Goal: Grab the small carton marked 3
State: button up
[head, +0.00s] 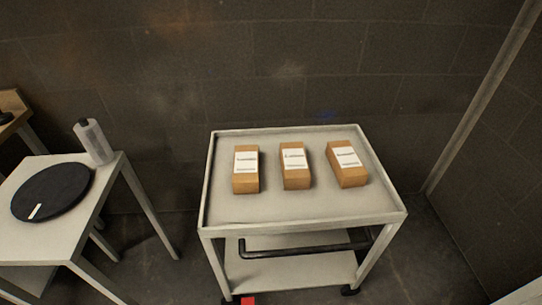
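Three small brown cartons with white labels stand in a row on the top tray of a light grey cart (255,209). They are the left carton (245,183), the middle carton (296,180) and the right carton (348,177). Gaps of bare tray separate them. The print on the labels is too small to read, so I cannot tell which carton is marked 3. My gripper is not in view.
A grey table (52,238) at left holds a round black disc (52,190) and a pale bottle with a dark cap (94,142). The cart has a raised rim, a black handle (300,251) at its front and a lower shelf. A dark block wall stands behind. Floor shows between table and cart.

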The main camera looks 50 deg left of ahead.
aim_at(296, 172)
jog(key=u, duration=0.8)
jog(key=i, duration=0.8)
jog(key=u, duration=1.4)
jog(key=i, duration=0.25)
jog(key=u, duration=0.05)
